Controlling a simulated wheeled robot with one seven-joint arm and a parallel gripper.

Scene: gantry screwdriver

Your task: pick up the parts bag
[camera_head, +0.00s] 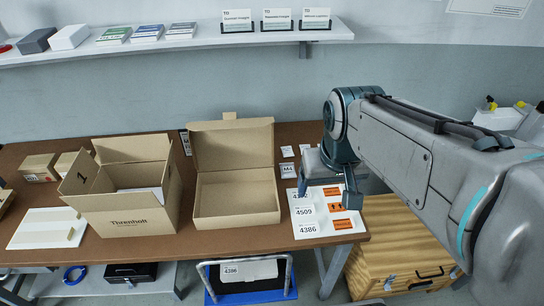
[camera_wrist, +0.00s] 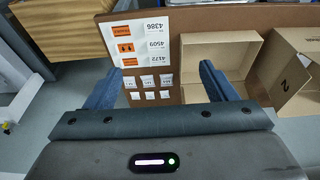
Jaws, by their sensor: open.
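Several small white labelled packets, likely the parts bags, lie in rows on the brown table; one packet marked M4 (camera_head: 287,170) shows left of my gripper in the head view. In the wrist view a packet (camera_wrist: 147,80) lies between my fingers as seen from above. I cannot tell which packet is the parts bag. My gripper (camera_head: 328,188) points down over the right end of the table, its fingers apart and empty. My gripper (camera_wrist: 160,80) hides part of the rows in the head view. I cannot tell its exact height.
A white label sheet (camera_head: 306,230) with orange stickers lies at the table's right end. An open flat carton (camera_head: 236,216) and a taller open box (camera_head: 130,222) stand to the left. A wooden chest (camera_head: 400,245) stands right of the table. A shelf (camera_head: 170,45) runs above.

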